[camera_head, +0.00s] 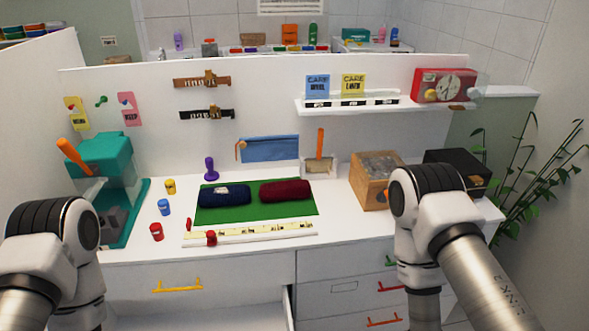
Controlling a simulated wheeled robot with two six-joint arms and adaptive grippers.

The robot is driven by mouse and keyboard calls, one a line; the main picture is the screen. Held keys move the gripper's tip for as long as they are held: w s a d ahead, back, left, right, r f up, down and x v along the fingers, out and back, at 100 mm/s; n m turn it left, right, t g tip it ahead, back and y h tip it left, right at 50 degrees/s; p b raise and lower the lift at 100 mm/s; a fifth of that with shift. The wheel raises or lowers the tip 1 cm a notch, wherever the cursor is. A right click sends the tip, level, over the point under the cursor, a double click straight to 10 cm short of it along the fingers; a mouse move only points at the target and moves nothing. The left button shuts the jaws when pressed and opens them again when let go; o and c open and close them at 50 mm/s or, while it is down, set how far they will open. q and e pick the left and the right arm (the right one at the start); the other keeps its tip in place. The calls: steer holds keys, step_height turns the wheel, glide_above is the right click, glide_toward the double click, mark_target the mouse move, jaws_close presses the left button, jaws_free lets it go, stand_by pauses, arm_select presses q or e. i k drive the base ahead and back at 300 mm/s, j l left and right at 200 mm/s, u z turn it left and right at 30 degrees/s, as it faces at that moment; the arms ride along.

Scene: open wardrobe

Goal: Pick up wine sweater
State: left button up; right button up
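The wine sweater (285,190) is a dark red, rolled-up knit. It lies on the right half of a green mat (256,210) on the white counter. A navy rolled sweater (223,196) lies to its left on the same mat, with a small gap between them and a pale tag on it. My arms show at the lower left and lower right. Both of my grippers are out of view, and nothing of mine touches the wine sweater.
A ruler-like strip (250,234) with a red knob lies in front of the mat. A teal machine (110,175) stands left, beside small coloured pots. A wooden box (376,180) and a black box (455,168) stand right. Below, a drawer (200,290) appears partly open.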

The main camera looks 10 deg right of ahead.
mark_target(292, 190)
steer(key=i+l, duration=0.2)
steer(key=l, duration=0.25)
steer(key=i+l+z, duration=0.1)
steer(key=l, duration=0.3)
steer(key=i+l, duration=0.55)
steer(key=l, duration=0.3)
steer(key=z, duration=0.05)
